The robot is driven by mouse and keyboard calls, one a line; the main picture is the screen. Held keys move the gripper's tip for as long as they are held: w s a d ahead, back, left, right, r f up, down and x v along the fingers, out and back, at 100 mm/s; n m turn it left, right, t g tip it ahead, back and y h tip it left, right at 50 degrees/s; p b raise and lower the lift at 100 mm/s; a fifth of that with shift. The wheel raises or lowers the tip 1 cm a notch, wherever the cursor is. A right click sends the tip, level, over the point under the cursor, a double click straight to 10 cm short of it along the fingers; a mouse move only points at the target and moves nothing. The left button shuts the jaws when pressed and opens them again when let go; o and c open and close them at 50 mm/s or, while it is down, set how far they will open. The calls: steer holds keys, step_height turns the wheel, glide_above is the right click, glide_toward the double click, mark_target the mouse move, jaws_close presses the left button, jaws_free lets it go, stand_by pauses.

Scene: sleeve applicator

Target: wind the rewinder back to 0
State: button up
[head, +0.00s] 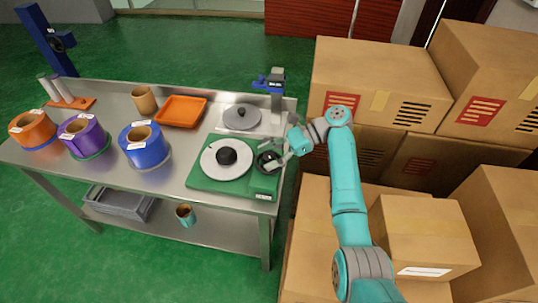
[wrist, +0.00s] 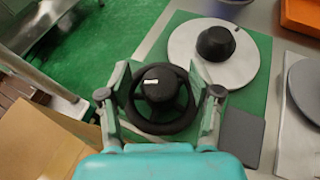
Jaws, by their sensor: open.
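The rewinder is a green base (head: 203,182) on the steel table, with a white disc (head: 212,165) and black hub (head: 227,156). Its black handwheel (wrist: 134,116) is at the base's right side; its centre carries a black cap with a small white mark (wrist: 152,82). My gripper (head: 270,158) is open at the handwheel. In the wrist view, its fingers stand on either side of the wheel, close to the rim; I cannot tell whether they touch. A small label or display (head: 263,196) on the base's front is too small to read.
A grey disc (head: 242,118) and a post with a blue clamp (head: 268,84) stand behind. An orange tray (head: 181,111), a brown roll (head: 144,99) and blue (head: 146,150), purple (head: 83,136) and orange (head: 32,130) rolls are left. Cardboard boxes (head: 380,75) crowd the right.

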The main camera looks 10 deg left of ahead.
mark_target(269, 155)
steer(key=shift+r, duration=0.15)
step_height(269, 155, up, 10)
steer(key=shift+f, duration=0.15)
stand_by(0.4)
